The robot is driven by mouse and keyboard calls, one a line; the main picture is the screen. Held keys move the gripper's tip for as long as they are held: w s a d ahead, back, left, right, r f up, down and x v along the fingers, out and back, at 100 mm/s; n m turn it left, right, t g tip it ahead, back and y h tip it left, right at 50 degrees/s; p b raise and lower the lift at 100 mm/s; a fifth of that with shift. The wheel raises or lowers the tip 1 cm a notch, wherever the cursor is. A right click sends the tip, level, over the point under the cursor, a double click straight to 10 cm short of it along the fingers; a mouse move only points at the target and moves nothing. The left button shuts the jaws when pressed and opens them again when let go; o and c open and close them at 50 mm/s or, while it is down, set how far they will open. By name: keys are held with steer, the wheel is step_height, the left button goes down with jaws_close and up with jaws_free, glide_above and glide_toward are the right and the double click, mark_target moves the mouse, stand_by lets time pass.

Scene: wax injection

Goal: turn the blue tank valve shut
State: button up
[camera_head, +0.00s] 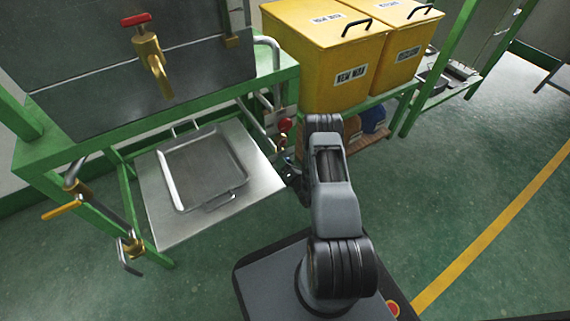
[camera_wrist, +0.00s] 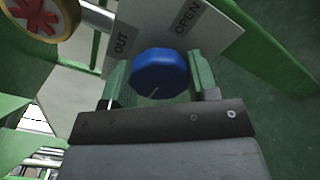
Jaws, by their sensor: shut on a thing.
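The blue valve knob (camera_wrist: 160,74) is in the upper middle of the wrist view, in front of a pale plate (camera_wrist: 222,35) lettered OUT and OPEN. My gripper (camera_wrist: 160,82) has one green finger on each side of the knob and is shut on it. In the head view my gripper (camera_head: 291,178) is at the right edge of the metal shelf, mostly hidden by my arm.
A red-handled valve (camera_wrist: 42,14) is close at the upper left in the wrist view. The green frame (camera_head: 120,123) holds a shelf with a metal tray (camera_head: 203,170). Yellow bins (camera_head: 322,60) stand behind my arm. The floor at right is clear.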

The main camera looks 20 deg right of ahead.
stand_by(0.5)
steer(key=o, duration=0.9)
steer(key=shift+o, duration=0.2)
